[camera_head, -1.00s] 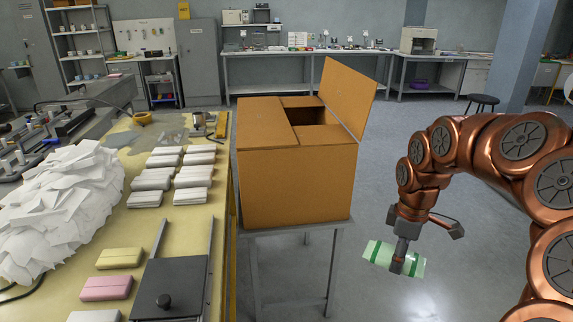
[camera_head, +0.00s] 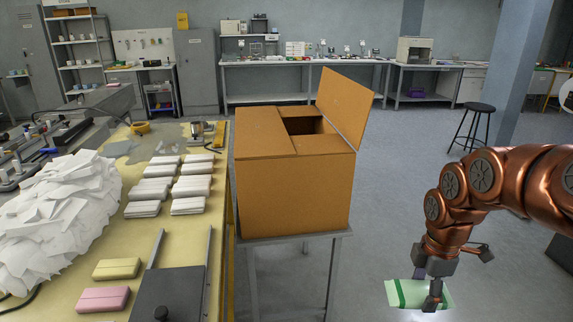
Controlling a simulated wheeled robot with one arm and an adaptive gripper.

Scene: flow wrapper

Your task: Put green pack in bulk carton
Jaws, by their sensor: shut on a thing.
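The green pack (camera_head: 405,291) is pale green with darker green stripes. My gripper (camera_head: 433,291) is shut on it and holds it in the air over the floor, at the lower right. The bulk carton (camera_head: 295,190) is a large brown box on a grey stand, left of my gripper and apart from it. One flap (camera_head: 345,108) stands raised at the right. The other flaps lie mostly flat around a dark opening (camera_head: 305,124) in the top. The inside is mostly hidden.
The yellow worktable (camera_head: 150,235) at left carries several white packs (camera_head: 155,189), a yellow pack (camera_head: 117,269), a pink pack (camera_head: 102,298) and a heap of white wrappers (camera_head: 60,215). A black stool (camera_head: 477,110) stands at far right. The floor between carton and arm is clear.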

